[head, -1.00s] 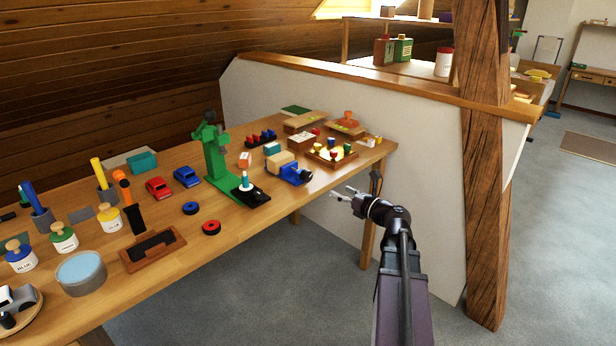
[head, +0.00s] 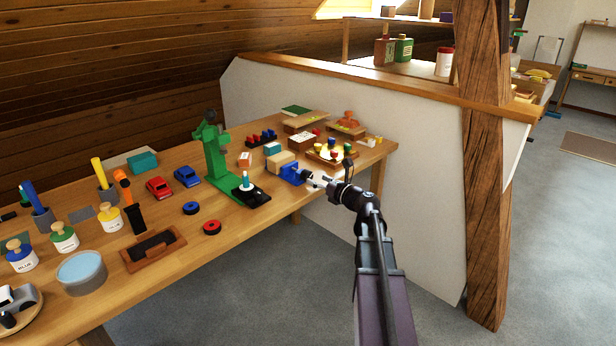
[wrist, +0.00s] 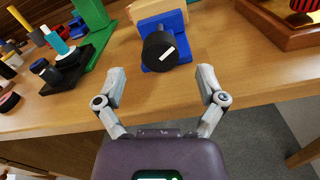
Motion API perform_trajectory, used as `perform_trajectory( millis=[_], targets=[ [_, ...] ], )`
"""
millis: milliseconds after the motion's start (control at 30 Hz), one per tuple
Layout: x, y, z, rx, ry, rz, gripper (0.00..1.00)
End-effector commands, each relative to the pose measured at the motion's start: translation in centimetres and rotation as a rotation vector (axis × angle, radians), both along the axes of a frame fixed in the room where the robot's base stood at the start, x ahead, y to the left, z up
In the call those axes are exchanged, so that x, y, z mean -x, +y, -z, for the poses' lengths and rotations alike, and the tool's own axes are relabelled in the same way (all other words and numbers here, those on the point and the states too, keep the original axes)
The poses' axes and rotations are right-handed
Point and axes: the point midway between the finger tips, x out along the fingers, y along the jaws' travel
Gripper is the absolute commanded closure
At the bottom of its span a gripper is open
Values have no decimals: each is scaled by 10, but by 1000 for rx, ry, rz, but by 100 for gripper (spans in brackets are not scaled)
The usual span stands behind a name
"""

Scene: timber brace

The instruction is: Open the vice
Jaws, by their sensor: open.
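The vice (head: 291,173) is blue and stands at the right front edge of the workbench, with a wooden block (head: 281,161) at its back. In the wrist view the blue vice (wrist: 176,22) shows its round black knob (wrist: 160,52) with a white mark, facing me. My gripper (wrist: 161,88) is open and empty, its two fingers apart in front of and below the knob, touching nothing. In the head view my gripper (head: 314,181) is close to the vice's front, and it partly hides the knob there.
A wooden tray (head: 331,157) with coloured pieces lies to the right. The bench edge (wrist: 255,98) runs under the gripper, with open floor beyond. A timber post (head: 484,180) stands right of my arm.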

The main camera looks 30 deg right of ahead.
Motion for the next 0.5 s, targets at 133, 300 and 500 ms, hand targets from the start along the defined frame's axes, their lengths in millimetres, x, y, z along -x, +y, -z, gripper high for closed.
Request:
perform_trajectory(
  millis=[133,300,500],
  targets=[
    [-21,6,0,0,0,-1,11],
    [-34,12,0,0,0,0,11],
    [-39,14,0,0,0,1,11]
  ],
)
